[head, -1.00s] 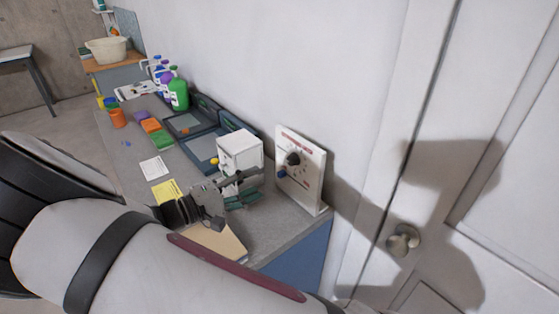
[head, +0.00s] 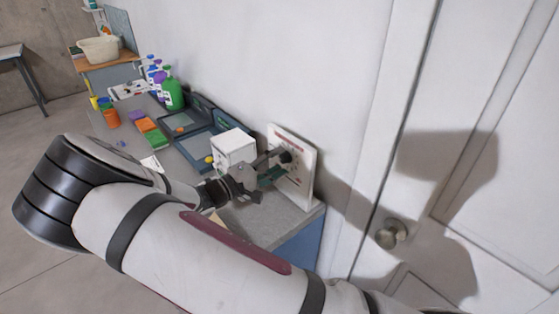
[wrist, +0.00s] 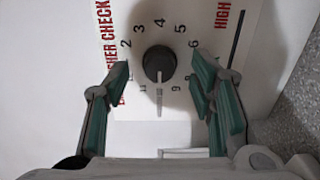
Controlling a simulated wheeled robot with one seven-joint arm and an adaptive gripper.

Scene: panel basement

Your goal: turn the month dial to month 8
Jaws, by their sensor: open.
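The month dial (wrist: 157,62) is a round black knob on a white panel (wrist: 115,20), ringed by printed numbers. A pale bar reaches down from the knob in the wrist view, between the 9 and the 11. My gripper (wrist: 160,76) is open, with one green-padded finger to each side of the knob and a gap on both sides. The right finger partly covers the numbers near 8. In the head view my gripper (head: 272,168) is at the front of the panel (head: 307,170), and the knob (head: 286,157) is partly hidden.
A white box (head: 233,148) stands on the grey bench close beside my gripper. Dark trays (head: 190,120), bottles (head: 171,95) and coloured blocks (head: 150,132) lie farther back. A door with a round knob (head: 391,233) is at right.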

